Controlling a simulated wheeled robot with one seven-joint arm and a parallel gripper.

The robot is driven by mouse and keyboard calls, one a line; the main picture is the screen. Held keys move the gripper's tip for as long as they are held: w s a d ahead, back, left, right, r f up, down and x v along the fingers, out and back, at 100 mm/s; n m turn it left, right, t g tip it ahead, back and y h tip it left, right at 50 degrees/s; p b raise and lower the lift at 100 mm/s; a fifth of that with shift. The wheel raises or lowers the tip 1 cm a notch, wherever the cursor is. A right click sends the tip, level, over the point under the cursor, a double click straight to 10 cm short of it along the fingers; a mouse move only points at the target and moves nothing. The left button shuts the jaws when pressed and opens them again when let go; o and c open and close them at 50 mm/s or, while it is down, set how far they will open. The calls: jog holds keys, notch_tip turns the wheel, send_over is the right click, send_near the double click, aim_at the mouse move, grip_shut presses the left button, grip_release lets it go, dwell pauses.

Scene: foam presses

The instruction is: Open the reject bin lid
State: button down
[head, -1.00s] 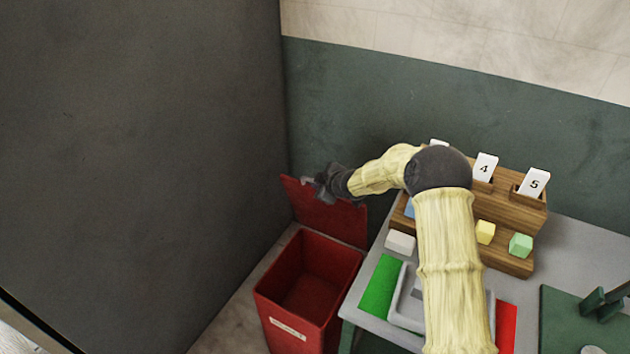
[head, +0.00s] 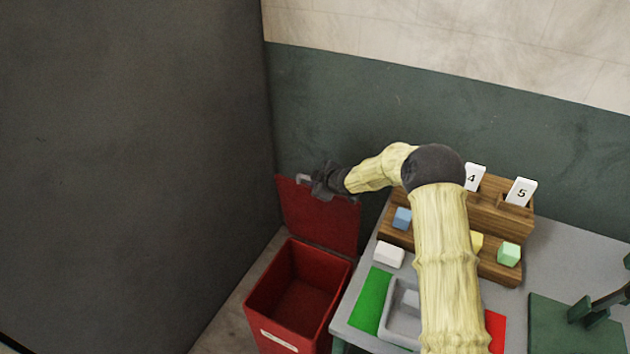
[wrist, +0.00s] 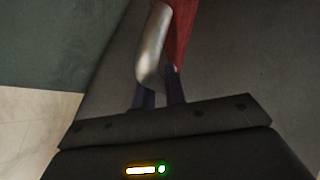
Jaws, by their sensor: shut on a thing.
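The reject bin (head: 262,306) is a red open-topped box with a pale label on its front, standing on the floor left of the table. Its red lid (head: 322,222) stands up at the back, hinged on the far rim, and the bin's inside shows empty. My gripper (head: 318,180) is at the lid's upper edge, shut on the metal lid handle (wrist: 152,45). In the wrist view the dark fingers close on the lower end of this silver bar, with the red lid (wrist: 180,30) beside it.
A dark grey panel (head: 130,170) rises close to the left of the bin. On the right is a grey table (head: 570,250) with a wooden stepped rack (head: 490,215), coloured blocks, a grey tray (head: 395,320), and green and red mats. A green wall is behind.

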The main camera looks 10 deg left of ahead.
jog(key=c, duration=1.5)
grip_release()
jog(key=shift+o, duration=0.2)
jog(key=shift+d, duration=0.1)
jog(key=b+v, duration=0.2)
jog(key=v, duration=1.5)
jog(key=shift+s+b, duration=0.2)
jog(key=shift+b, duration=0.1)
jog(key=shift+d, duration=0.1)
jog(key=s+d+m+g+h, duration=0.2)
jog(key=s+d+m+h, duration=0.5)
jog(key=s+d+m, duration=0.5)
jog(key=s+d+f+m+g, duration=0.1)
jog(key=s+d+m+g, duration=0.2)
jog(key=s, duration=1.3)
jog(key=d+m, duration=0.2)
jog(key=d, duration=0.1)
jog(key=shift+f, duration=0.2)
